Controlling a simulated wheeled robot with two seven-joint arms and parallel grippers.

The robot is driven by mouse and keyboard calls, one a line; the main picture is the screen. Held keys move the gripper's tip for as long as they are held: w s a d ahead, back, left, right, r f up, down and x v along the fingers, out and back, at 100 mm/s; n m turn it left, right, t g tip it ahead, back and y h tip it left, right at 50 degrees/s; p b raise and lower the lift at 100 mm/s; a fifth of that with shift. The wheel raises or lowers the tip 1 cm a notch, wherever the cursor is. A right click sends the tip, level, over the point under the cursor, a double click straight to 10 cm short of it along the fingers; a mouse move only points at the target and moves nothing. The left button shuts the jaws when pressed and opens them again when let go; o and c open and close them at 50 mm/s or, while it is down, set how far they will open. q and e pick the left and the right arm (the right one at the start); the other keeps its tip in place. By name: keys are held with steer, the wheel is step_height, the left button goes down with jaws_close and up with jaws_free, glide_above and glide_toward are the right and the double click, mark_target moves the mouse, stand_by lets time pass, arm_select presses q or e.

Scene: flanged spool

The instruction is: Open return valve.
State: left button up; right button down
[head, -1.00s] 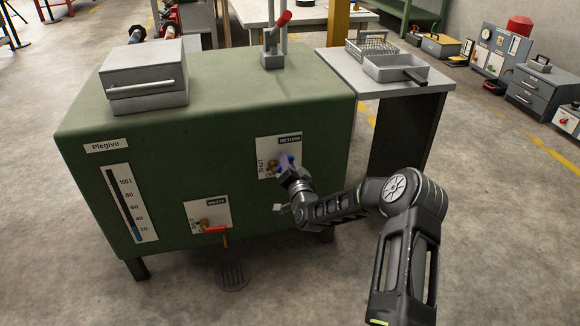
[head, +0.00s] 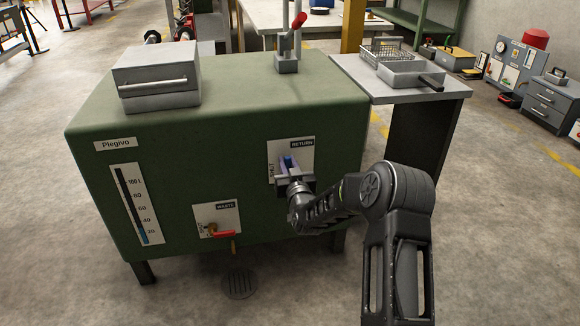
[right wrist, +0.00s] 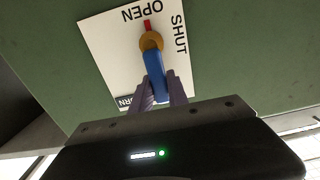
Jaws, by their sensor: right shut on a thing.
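The return valve has a white plate (head: 305,150) labelled RETURN on the front of the green tank (head: 200,170). In the right wrist view its blue handle (right wrist: 156,76) extends from a brass hub (right wrist: 151,43), with a red pointer (right wrist: 147,26) on the hub's other side, toward the word OPEN. SHUT is printed to the right there. My right gripper (head: 290,172) is shut on the blue handle; its purple fingers (right wrist: 160,92) lie on both sides of it. The gripper hides the plate's lower part in the head view. My left gripper is not in view.
A second valve with a red handle (head: 222,234) sits on the WASTE plate, lower left of the return valve. A level gauge (head: 130,205) is further left. A side table (head: 410,92) with a basket and tray stands right of the tank. A floor drain (head: 239,284) lies below.

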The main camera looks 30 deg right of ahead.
mark_target(288, 165)
stand_by(0.5)
steer(key=c, duration=1.3)
jaws_free()
steer(key=shift+a, duration=0.1)
steer(key=p+v, duration=0.1)
steer(key=v, duration=0.5)
steer(key=shift+s+a+p, duration=0.1)
steer(key=shift+s+p, duration=0.2)
steer(key=shift+s, duration=0.05)
steer(key=shift+s+a, duration=0.2)
steer(key=shift+s, duration=0.3)
